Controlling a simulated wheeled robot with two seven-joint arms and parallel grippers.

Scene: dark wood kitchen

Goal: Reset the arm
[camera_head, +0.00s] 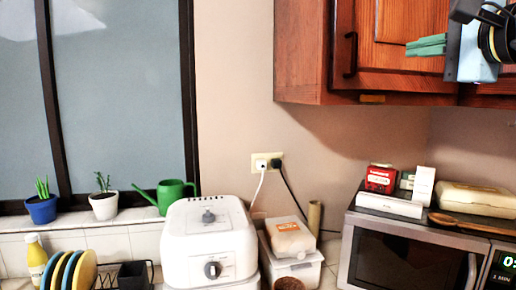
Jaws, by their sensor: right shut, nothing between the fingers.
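My right gripper (427,45) is at the top right, in front of the wooden wall cabinet (392,28). Its green fingers are together and point left, with nothing between them. Part of my right arm runs off the top right corner. The gripper is high above the microwave (405,262). My left gripper is not in view.
The microwave has boxes and a wooden spoon (462,226) on top. A white appliance (208,243) and a clear bin (292,266) stand left of it. Potted plants and a green watering can (171,196) line the window sill.

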